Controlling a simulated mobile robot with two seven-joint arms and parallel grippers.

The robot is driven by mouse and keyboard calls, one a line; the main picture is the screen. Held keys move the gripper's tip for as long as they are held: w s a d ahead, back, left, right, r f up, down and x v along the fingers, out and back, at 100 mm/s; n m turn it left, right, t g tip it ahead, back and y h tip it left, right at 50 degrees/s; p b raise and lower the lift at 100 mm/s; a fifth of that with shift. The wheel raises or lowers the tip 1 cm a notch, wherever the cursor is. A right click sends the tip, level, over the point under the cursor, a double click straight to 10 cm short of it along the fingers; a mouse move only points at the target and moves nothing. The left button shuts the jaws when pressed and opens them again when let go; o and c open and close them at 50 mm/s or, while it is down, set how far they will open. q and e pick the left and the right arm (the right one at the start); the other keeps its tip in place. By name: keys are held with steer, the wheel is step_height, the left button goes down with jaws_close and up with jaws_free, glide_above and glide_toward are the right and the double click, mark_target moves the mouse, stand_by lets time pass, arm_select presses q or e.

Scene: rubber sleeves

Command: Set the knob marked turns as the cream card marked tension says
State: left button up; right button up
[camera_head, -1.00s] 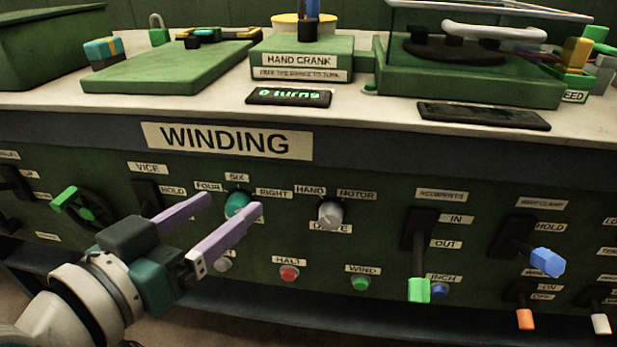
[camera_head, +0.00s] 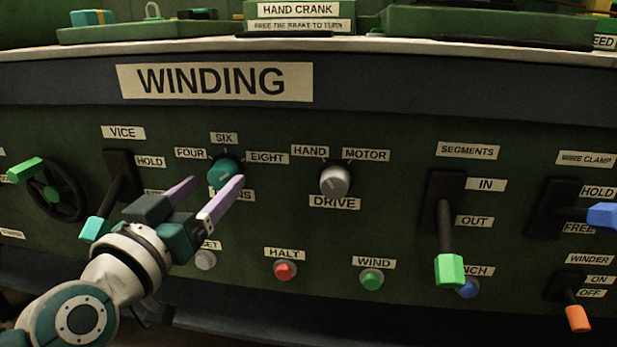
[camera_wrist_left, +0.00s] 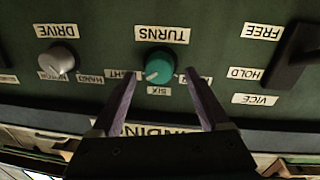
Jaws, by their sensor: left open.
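The teal turns knob (camera_head: 222,172) is on the green front panel, with labels FOUR, SIX and EIGHT around it. Its lower label is partly covered by my left gripper (camera_head: 214,182) in the head view. The left wrist view is upside down and shows the knob (camera_wrist_left: 160,63) with the TURNS label (camera_wrist_left: 162,34). A pale mark on the knob lies toward the EIGHT side there. My left gripper is open and empty, its two purple fingers in front of the knob, one toward each side. I cannot tell whether they touch it. No cream tension card is visible.
The grey DRIVE knob (camera_head: 335,181) is to the right. The VICE lever (camera_head: 97,226) and green-handled wheel (camera_head: 50,190) are to the left. HALT (camera_head: 285,270) and WIND (camera_head: 371,279) buttons sit below. The SEGMENTS lever (camera_head: 447,262) sticks out farther right.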

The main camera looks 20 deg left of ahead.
arm_select(q)
steer(key=shift+w+a, duration=0.1)
steer(key=shift+w, duration=0.8)
steer(key=shift+c, duration=0.3)
jaws_close()
